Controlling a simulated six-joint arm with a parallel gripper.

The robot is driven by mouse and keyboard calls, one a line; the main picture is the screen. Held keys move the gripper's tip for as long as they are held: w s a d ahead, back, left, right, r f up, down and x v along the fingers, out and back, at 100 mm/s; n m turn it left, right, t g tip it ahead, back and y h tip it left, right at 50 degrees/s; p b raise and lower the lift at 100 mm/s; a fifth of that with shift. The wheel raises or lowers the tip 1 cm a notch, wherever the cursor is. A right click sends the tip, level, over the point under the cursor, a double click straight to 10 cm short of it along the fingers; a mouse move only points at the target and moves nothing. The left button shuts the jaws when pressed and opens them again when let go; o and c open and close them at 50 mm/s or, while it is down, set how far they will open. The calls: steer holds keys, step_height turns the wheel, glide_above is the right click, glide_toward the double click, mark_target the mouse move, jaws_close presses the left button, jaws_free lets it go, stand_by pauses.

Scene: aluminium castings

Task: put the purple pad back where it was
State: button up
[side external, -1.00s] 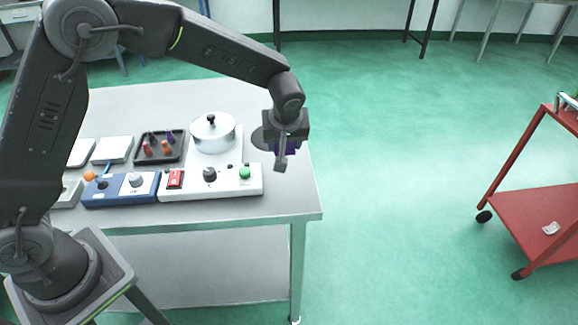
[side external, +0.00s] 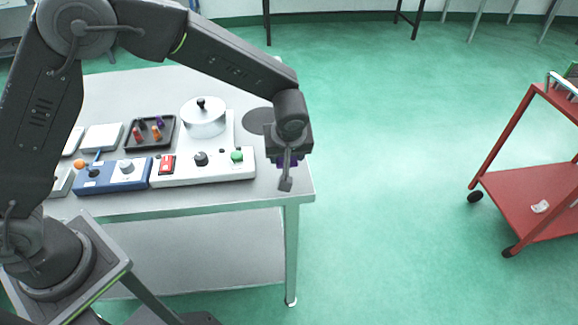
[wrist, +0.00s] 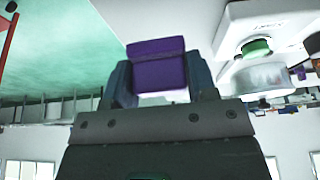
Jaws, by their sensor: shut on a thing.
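The purple pad (wrist: 157,68) is a small block between the fingers of my gripper (wrist: 161,84) in the wrist view. The fingers are shut on it from both sides. In the side view my gripper (side external: 287,172) hangs at the right end of the table, near its front right corner. Only slivers of the purple pad (side external: 281,162) show there behind the fingers. Whether the pad touches the tabletop cannot be told.
The grey table (side external: 240,97) bears a dark round disc (side external: 257,119), a lidded pot (side external: 203,119), a white control box (side external: 218,172), a blue box (side external: 112,178) and a black tray (side external: 149,146) of small coloured pieces. A red trolley (side external: 530,185) stands right.

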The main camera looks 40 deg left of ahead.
steer(key=shift+d+f, duration=0.35)
steer(key=shift+f, duration=1.8)
steer(key=shift+f, duration=0.1)
steer(key=shift+f, duration=0.1)
steer(key=o, duration=0.9)
